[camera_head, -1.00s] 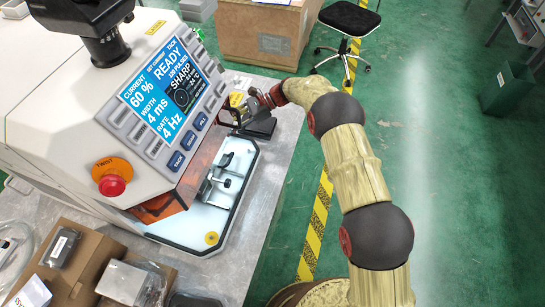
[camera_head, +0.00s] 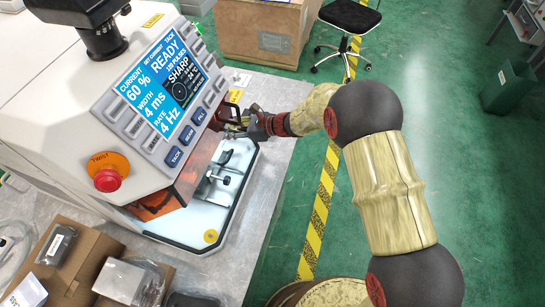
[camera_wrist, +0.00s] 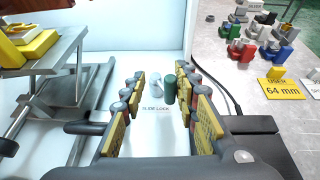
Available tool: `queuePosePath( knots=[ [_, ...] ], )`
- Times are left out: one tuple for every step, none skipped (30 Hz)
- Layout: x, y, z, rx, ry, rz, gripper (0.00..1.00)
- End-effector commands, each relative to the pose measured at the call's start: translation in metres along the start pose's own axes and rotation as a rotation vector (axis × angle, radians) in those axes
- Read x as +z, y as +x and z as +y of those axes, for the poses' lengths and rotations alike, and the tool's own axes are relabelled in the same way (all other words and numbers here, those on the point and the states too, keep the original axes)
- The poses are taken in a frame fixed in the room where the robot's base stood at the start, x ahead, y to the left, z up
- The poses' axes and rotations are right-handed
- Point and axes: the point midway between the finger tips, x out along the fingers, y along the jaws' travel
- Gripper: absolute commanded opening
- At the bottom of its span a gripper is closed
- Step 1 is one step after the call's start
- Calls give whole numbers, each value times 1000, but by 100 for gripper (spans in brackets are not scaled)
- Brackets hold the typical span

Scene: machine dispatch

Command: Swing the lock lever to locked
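In the wrist view a dark green knob (camera_wrist: 170,89) stands upright on the white bed of the machine, beside a pale grey rounded post (camera_wrist: 156,78). A label reading "SLIDE LOCK" (camera_wrist: 155,110) is printed on the bed just in front of them. The green knob looks like the lock lever's handle; which position it is in I cannot tell. My gripper (camera_wrist: 162,105) is open, its yellow-padded fingers on either side of the knob and post, with gaps left and right. In the head view my gripper (camera_head: 238,126) reaches in at the machine's right side, and the knob is hidden.
The welding machine's screen (camera_head: 165,85) reads READY. A red stop button (camera_head: 108,180) is on its front. A metal clamp fixture (camera_head: 217,180) stands on the bed. In the wrist view a yellow-topped metal stage (camera_wrist: 40,60) is at left and coloured blocks (camera_wrist: 262,45) at right.

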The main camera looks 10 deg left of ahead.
Motion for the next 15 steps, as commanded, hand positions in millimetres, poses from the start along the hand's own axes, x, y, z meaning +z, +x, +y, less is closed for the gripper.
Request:
queuePosePath(
  knots=[
    [-1,0,4,-27,11,0,30],
    [0,-9,1,-27,10,0,30],
    [2,-17,0,-26,10,-1,30],
    [2,-23,0,-25,10,-1,30],
    [2,-29,0,-25,9,0,30],
    [2,-36,0,-25,9,0,30],
    [2,-41,1,-25,9,-1,30],
    [2,-47,1,-24,10,-1,30],
    [2,-54,1,-24,10,-1,30],
    [2,-59,2,-23,10,-1,30],
    [2,-65,1,-24,9,0,30],
    [2,-72,1,-24,10,-1,30],
    [2,-77,2,-24,10,-1,30],
    [2,-83,2,-23,10,-1,30],
    [-6,-80,10,-7,-15,15,30]
  ],
)
